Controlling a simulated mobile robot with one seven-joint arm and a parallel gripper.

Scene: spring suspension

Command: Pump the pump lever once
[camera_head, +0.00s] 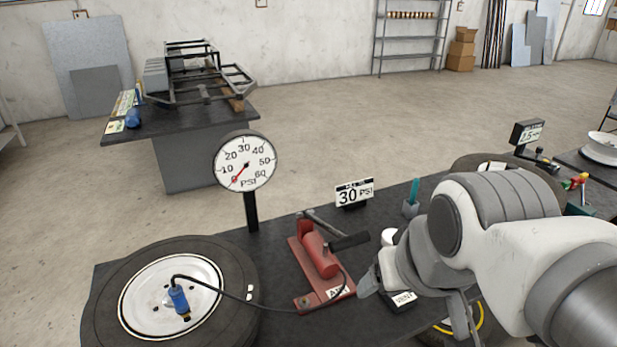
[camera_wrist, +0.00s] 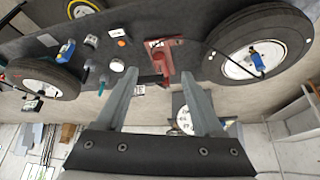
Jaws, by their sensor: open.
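The red foot-style pump (camera_head: 318,252) stands on the dark table, with its lever (camera_head: 335,237) ending in a black grip (camera_head: 349,241) that points to the right. A hose runs from the pump to a blue chuck (camera_head: 179,299) on the tire (camera_head: 236,277) at the left. My gripper (camera_head: 418,312) is right of the pump in the head view, apart from the lever. In the wrist view the open fingers (camera_wrist: 162,103) are spread, with the red pump (camera_wrist: 166,55) beyond and between them. The gauge (camera_head: 245,161) needle points near 0.
A sign reading 30 PSI (camera_head: 355,193) stands behind the pump. A small teal-handled item (camera_head: 412,197) and a white round thing (camera_head: 389,237) stand right of it. Another tire (camera_wrist: 42,80) lies on the table. A separate table (camera_head: 185,160) with a metal frame stands behind.

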